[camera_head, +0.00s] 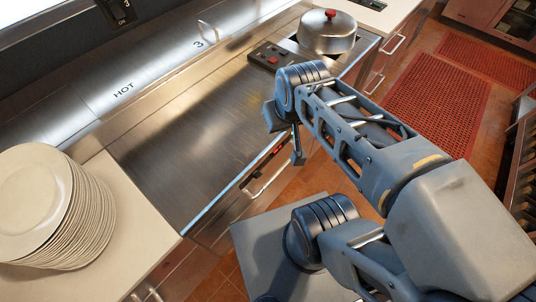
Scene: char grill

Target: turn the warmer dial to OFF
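No dial can be made out for certain. A small dark front strip with a red spot (276,150) sits on the front face of the steel counter (180,150), partly behind my gripper. A black control block with red parts (270,56) sits on the counter's far end. A black box with white lettering (119,11) is at the top left. My gripper (285,140) is at the counter's front edge, pointing down near the front strip.
A stack of cream plates (45,205) stands at the left. A domed steel lid with a red knob (328,32) is at the back right. A shelf marked HOT (150,75) runs behind the counter. A bar handle (268,180) juts from the front. Red mats (435,105) lie on the floor.

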